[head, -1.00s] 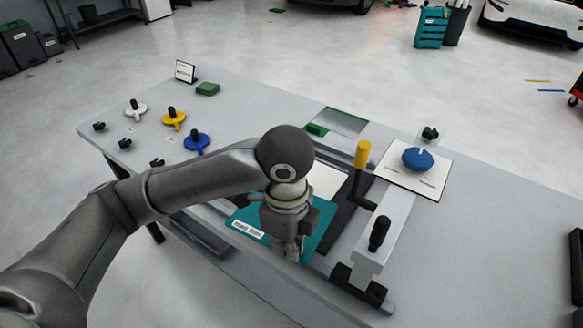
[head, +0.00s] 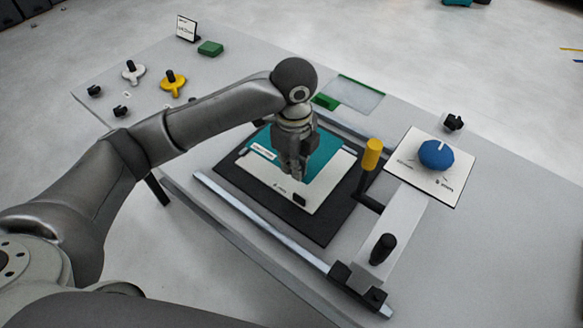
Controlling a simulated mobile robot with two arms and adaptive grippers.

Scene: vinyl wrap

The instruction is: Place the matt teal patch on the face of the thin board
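The matt teal patch (head: 318,163) has a white label strip at its left end. It lies over, or just above, the back part of the thin white board (head: 300,192); I cannot tell whether it touches. The front part of the board is bare, with small print and a black square. The board sits on a black mat (head: 318,226). My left gripper (head: 297,177) points down over the patch and hides part of it. Its fingertips look close together, but whether they pinch the patch is unclear. My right gripper is not in view.
A frame with metal rails surrounds the mat. A bar with a yellow-topped post (head: 371,155) and black knob (head: 383,248) stands to the right.

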